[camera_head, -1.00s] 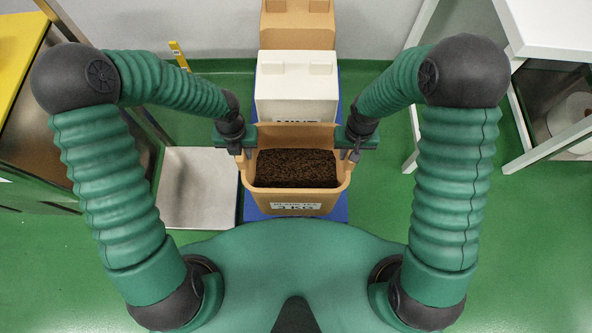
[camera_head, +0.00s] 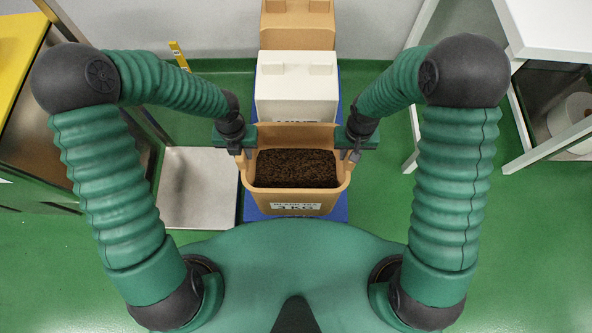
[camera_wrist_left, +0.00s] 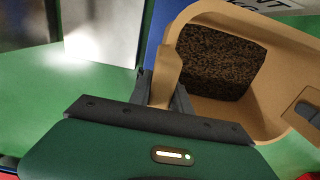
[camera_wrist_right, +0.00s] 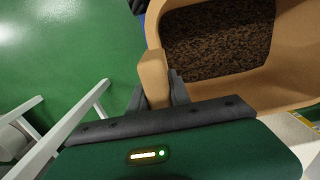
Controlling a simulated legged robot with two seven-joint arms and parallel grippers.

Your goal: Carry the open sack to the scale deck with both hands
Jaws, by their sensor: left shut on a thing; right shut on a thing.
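The open brown sack (camera_head: 295,198) is upright in the middle of the head view, filled with dark loose tea (camera_head: 296,168). A label with "3 KG" is on its near face. My left gripper (camera_head: 246,152) is shut on the sack's left rim; the pinched rim also shows in the left wrist view (camera_wrist_left: 166,75). My right gripper (camera_head: 348,154) is shut on its right rim; that rim also shows in the right wrist view (camera_wrist_right: 155,78). The silver scale deck (camera_head: 197,190) is empty on the floor left of the sack. Whether the sack touches the blue base under it is hidden.
A blue pallet (camera_head: 338,206) lies under the sack. A white sack (camera_head: 297,85) and another brown sack (camera_head: 297,25) stand behind it. A yellow-topped steel bench (camera_head: 22,60) is at left, a white-framed table (camera_head: 560,25) at right.

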